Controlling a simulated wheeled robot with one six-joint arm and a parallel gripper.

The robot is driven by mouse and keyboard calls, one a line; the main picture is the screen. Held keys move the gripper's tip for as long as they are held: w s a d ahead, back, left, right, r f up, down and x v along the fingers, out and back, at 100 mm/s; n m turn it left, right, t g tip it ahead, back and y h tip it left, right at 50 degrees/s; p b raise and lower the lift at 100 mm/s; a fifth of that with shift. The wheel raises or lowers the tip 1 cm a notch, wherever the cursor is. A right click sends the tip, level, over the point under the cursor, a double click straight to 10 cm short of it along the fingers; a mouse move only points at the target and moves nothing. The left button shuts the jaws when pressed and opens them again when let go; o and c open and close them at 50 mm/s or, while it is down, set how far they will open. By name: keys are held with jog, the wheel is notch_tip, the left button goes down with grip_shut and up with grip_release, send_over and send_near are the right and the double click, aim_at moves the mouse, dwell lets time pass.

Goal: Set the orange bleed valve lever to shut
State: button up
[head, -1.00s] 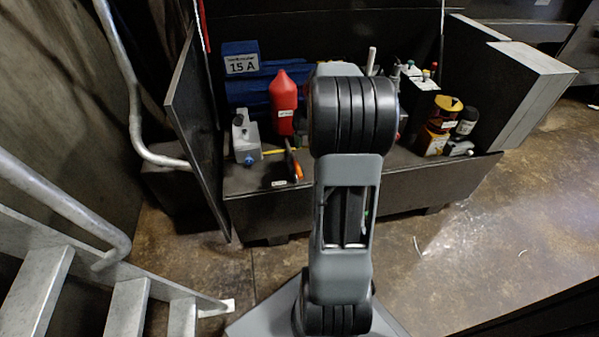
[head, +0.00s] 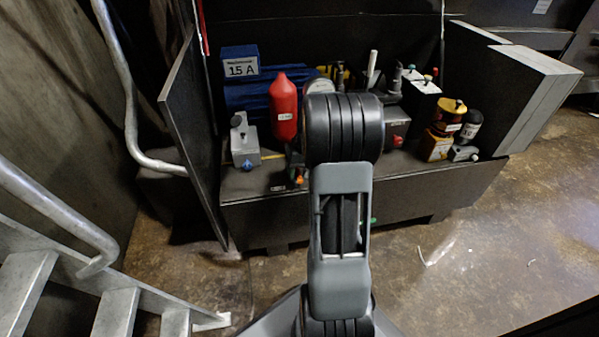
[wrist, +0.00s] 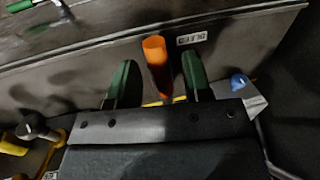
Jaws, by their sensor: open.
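The orange bleed valve lever (wrist: 157,65) shows in the wrist view, its rounded end pointing up in the picture. A small BLEED label (wrist: 191,39) is beside it. My gripper (wrist: 157,72) is open, with one green-sided finger on each side of the lever. There are gaps between lever and fingers, and I cannot see contact. The lever's base is hidden behind the gripper body. In the head view only a small orange part of the lever (head: 298,180) shows, at the cabinet's front edge, left of my arm.
A blue 15 A box (head: 240,62) is behind. Orange and black containers (head: 437,146) stand right. An open dark door panel (head: 196,140) bounds the left side.

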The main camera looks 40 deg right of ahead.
grip_shut()
dwell(0.3)
